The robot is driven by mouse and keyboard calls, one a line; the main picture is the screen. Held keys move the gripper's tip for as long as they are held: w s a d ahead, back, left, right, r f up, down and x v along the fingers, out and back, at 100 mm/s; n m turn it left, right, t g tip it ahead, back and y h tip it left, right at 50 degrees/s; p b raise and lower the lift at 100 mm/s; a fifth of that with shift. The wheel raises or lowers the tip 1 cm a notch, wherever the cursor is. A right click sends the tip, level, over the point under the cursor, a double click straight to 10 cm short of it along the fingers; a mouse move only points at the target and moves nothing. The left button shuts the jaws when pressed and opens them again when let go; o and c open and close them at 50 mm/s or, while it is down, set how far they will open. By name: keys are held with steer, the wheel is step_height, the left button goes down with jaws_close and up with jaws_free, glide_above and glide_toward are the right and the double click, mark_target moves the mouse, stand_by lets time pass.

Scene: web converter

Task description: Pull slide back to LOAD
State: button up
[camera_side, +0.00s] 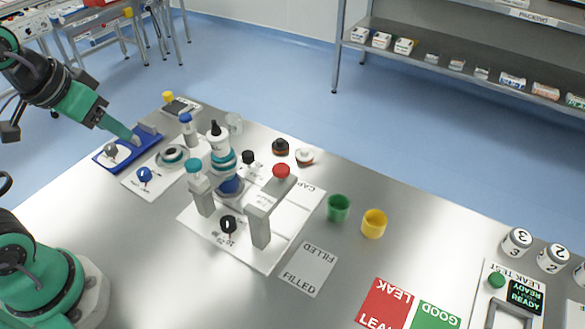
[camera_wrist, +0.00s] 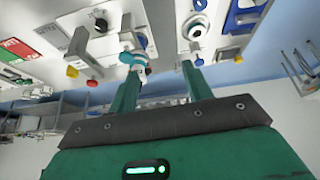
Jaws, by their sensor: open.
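My gripper (camera_side: 131,135) points down from the left in the side view, with its tips by the grey block at the far end of a blue tray (camera_side: 104,162). In the wrist view, my gripper (camera_wrist: 160,66) has its two fingers apart with nothing held between them. A bottle station plate (camera_side: 191,219) carries a white bottle (camera_side: 218,140) with teal rings, grey posts (camera_side: 260,228) and a black knob (camera_side: 228,223). I cannot read a LOAD mark or tell which part is the slide.
A plate with a blue knob (camera_side: 144,174) and a ring (camera_side: 172,156) lies between tray and bottle station. Green (camera_side: 338,208) and yellow (camera_side: 374,224) cups stand to the right. The table's front left is clear.

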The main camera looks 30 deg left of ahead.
steer(key=w+d+n+g, duration=0.2)
steer(key=w, duration=0.6)
steer(key=n+g, duration=0.3)
steer(key=n, duration=0.3)
glide_toward(248, 153)
steer(key=shift+s+a, duration=0.15)
steer(key=shift+w+f+n, duration=0.25)
steer(key=shift+f+n, duration=0.05)
steer(key=shift+f, duration=0.15)
steer(key=shift+f, duration=0.1)
steer(key=shift+f, duration=3.8)
steer(key=shift+c, duration=0.4)
steer(key=shift+d, duration=0.2)
jaws_close()
